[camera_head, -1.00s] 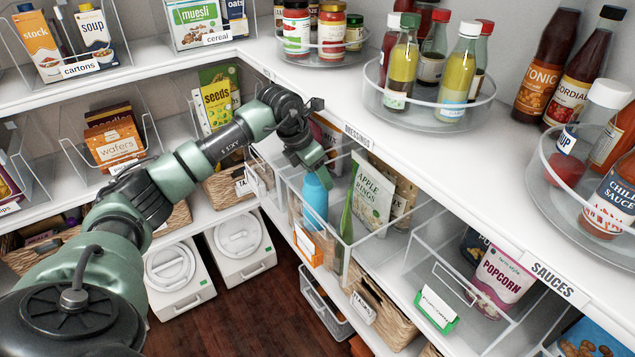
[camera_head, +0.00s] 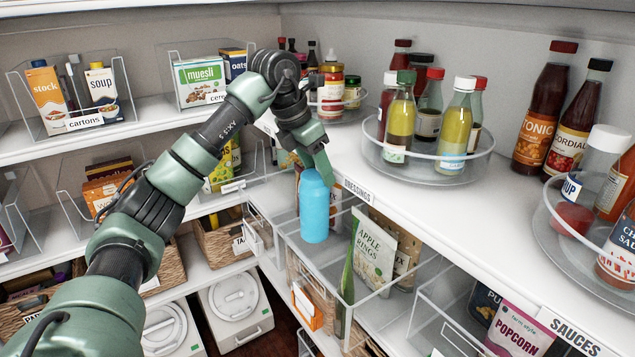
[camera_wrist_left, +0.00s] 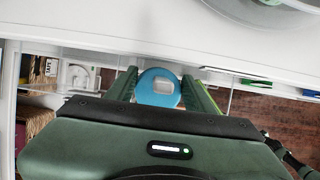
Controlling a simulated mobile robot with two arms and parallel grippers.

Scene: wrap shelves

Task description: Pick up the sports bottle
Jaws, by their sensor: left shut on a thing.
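The sports bottle (camera_head: 315,210) is blue and upright in the head view, held above the clear bin that has a bag of apple rings in it. My left gripper (camera_head: 322,168) is shut on the bottle near its top. In the left wrist view, the bottle's round blue top (camera_wrist_left: 160,88) sits between the two green fingers of my left gripper (camera_wrist_left: 161,90). The bottle's far side is hidden. My right gripper is in neither view.
The clear bin (camera_head: 381,295) below holds an apple rings bag (camera_head: 373,255). The shelf edge labelled dressings (camera_head: 357,190) is just right of the bottle. A turntable with several bottles (camera_head: 428,170) stands on that shelf. A popcorn bag (camera_head: 515,328) is in another bin.

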